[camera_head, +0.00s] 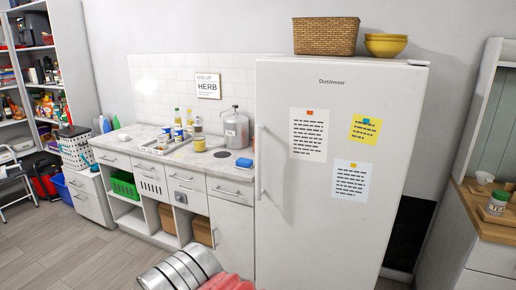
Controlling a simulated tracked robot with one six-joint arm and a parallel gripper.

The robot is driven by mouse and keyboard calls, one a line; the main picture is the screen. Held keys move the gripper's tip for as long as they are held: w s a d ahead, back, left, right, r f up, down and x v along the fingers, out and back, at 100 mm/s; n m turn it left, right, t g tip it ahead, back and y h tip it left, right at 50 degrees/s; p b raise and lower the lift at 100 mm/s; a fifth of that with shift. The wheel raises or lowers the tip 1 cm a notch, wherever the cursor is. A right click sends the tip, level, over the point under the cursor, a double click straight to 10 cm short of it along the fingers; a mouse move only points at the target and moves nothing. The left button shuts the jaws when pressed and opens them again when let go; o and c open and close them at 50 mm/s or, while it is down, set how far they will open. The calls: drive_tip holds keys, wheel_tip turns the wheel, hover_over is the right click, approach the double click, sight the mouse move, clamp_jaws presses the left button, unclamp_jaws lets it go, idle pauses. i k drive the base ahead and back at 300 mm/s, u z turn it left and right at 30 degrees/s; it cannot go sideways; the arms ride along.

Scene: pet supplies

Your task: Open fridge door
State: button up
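The white fridge (290,225) stands upright right of centre, with its front facing me. Its door looks closed, flush with the body. A long vertical handle (258,165) runs along the door's left edge. Two white notes and a yellow note (365,129) are fixed to the door. Rounded silver and red parts, which seem to be mine, rise at the bottom edge, in front of the lower cabinets and left of the fridge's base. No gripper fingers can be made out, and nothing is seen touching the handle.
A wicker basket (326,36) and yellow bowls (385,45) sit on the fridge. A counter (115,142) with bottles and a metal canister (236,130) adjoins it on the left. A wooden-topped cabinet (485,212) stands at right. Floor (75,240) is clear at lower left.

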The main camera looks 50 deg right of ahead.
sight(334, 140)
drive_tip(key=z, duration=0.05)
drive_tip(key=i, duration=1.4)
drive_tip(key=z, duration=1.25)
